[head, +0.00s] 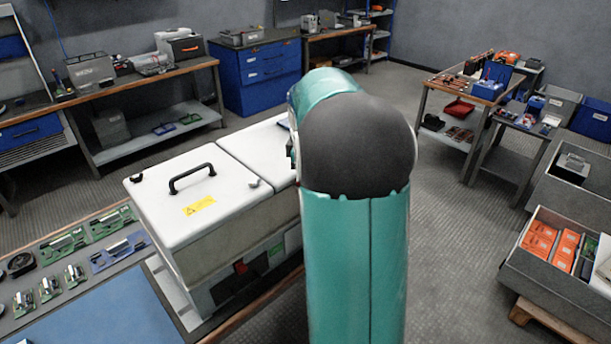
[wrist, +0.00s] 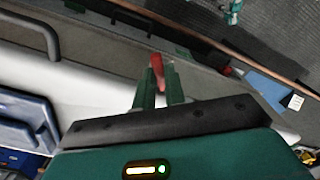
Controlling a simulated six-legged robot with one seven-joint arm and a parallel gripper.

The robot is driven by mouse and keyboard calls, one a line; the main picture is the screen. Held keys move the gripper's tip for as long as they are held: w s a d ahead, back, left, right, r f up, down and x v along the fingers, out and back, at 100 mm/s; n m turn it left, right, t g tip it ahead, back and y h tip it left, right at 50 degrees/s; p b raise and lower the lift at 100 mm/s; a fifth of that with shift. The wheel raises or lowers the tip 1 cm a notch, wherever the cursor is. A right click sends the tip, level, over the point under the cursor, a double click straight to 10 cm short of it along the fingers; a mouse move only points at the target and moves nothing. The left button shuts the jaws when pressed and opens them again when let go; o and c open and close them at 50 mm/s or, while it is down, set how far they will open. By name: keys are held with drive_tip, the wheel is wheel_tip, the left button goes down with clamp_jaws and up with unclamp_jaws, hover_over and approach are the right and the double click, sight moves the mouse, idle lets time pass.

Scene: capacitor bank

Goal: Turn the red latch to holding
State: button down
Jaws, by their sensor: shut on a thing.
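The red latch (wrist: 157,68) shows in the wrist view as a narrow red piece standing up between my fingertips. My gripper (wrist: 160,88) is shut on it, with one green finger on each side. The latch's base and its mounting are mostly hidden by the fingers. In the head view my arm hides the gripper and this latch. The white cabinet (head: 153,194) with a black handle and a yellow warning label stands left of my arm.
A second red piece (wrist: 226,71) lies to the right in the wrist view. A red part (head: 240,267) sits on the cabinet's dark front panel. A bench with boards (head: 62,243) is at the left. Open floor (head: 440,215) lies right of my arm.

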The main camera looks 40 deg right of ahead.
drive_tip(key=m, duration=0.7)
drive_tip(key=shift+r, duration=0.1)
idle(0.5)
drive_tip(key=c, duration=1.7)
unclamp_jaws()
drive_tip(key=shift+c, duration=0.2)
wheel_tip(320, 180, up, 14)
